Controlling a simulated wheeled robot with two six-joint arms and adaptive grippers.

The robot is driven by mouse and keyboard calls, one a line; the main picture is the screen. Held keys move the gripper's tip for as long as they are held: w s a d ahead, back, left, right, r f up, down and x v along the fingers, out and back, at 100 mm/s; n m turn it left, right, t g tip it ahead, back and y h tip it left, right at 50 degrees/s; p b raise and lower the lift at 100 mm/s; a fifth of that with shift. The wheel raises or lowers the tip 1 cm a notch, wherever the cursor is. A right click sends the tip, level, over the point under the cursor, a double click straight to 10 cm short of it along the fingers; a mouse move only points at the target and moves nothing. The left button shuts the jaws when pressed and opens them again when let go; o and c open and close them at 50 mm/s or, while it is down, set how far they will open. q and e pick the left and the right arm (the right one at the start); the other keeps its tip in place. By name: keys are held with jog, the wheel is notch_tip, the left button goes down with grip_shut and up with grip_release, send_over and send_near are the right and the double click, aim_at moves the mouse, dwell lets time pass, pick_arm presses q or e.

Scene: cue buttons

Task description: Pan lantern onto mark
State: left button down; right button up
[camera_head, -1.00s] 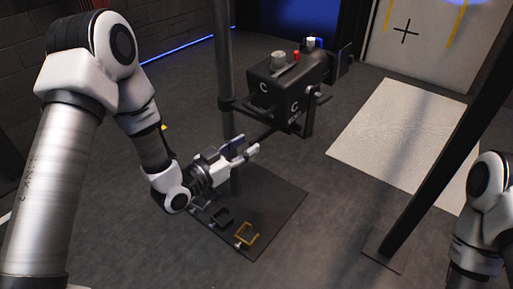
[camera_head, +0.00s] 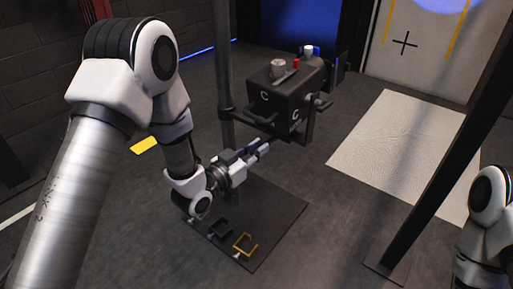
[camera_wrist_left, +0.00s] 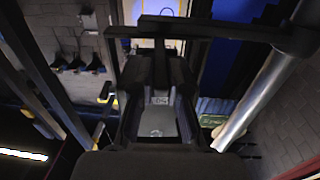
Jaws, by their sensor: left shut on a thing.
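The lantern (camera_head: 285,92) is a black box marked with C letters, mounted on an upright pole (camera_head: 222,60). It has grey, red and white knobs on top. The mark, a black cross (camera_head: 404,42), is on the pale panel at the back. A blue light spot (camera_head: 448,4) lies on the panel above and right of the cross, partly cut off by the frame. My left gripper (camera_head: 262,148) is below the lantern, shut on its dark handle bar, which is mostly hidden. The dark bar also shows between the fingers in the left wrist view (camera_wrist_left: 160,62). My right gripper is outside the view.
A dark base plate (camera_head: 285,215) with a yellow bracket (camera_head: 245,244) and a black bracket (camera_head: 220,228) lies under the lantern. A slanted black post (camera_head: 440,165) stands at the right. A white floor sheet (camera_head: 395,145) and open floor lie between.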

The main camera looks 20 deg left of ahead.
pick_arm(q)
jog(key=shift+s+d+n+t+y, duration=0.2)
jog(key=shift+d+n+t+y, duration=0.1)
jog(key=shift+d+y, duration=0.25)
jog(key=c, duration=1.2)
grip_release()
jog(key=shift+o, duration=0.2)
jog(key=shift+a, duration=0.1)
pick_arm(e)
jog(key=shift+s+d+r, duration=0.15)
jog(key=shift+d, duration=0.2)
pick_arm(q)
jog(key=v, duration=0.7)
jog(key=shift+s, duration=0.2)
